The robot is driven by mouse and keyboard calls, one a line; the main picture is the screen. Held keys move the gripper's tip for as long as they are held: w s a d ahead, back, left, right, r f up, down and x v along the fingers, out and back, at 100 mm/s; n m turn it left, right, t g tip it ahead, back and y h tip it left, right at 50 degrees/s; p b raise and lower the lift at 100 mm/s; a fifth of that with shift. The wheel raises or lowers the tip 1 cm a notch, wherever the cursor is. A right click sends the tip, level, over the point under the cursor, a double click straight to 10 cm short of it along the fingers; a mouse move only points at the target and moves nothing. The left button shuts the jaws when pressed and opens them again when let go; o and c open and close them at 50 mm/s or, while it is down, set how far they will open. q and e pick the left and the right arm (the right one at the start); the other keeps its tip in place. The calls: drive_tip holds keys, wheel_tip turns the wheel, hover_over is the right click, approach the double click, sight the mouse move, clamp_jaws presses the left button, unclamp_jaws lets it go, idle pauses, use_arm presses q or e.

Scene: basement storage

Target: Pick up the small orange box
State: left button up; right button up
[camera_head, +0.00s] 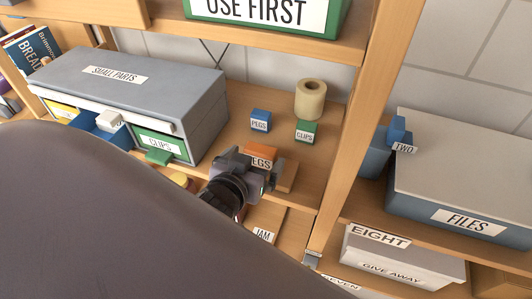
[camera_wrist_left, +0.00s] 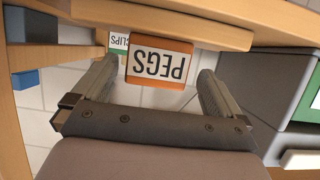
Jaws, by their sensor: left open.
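The small orange box (camera_head: 262,150) stands on the middle shelf, near its front edge, and its white label reads PEGS. In the head view my left gripper (camera_head: 252,163) is in front of it and hides part of the label. In the left wrist view the orange box (camera_wrist_left: 186,48) appears upside down, between the two spread fingers of my left gripper (camera_wrist_left: 157,72). Gaps show on both sides of the box, so the gripper is open and not clamped on it. My right gripper is in neither view.
A blue PEGS box (camera_head: 261,119), a green CLIPS box (camera_head: 305,132) and a tape roll (camera_head: 310,99) stand behind. A grey SMALL PARTS drawer cabinet (camera_head: 150,85) is close on the left, with drawers pulled out. A wooden upright (camera_head: 350,140) stands on the right.

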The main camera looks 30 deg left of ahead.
sight(264, 151)
use_arm(q)
drive_tip(key=shift+x, duration=2.75)
drive_tip(key=shift+d+r, duration=0.1)
drive_tip(key=shift+d, duration=0.05)
drive_tip(key=c, duration=1)
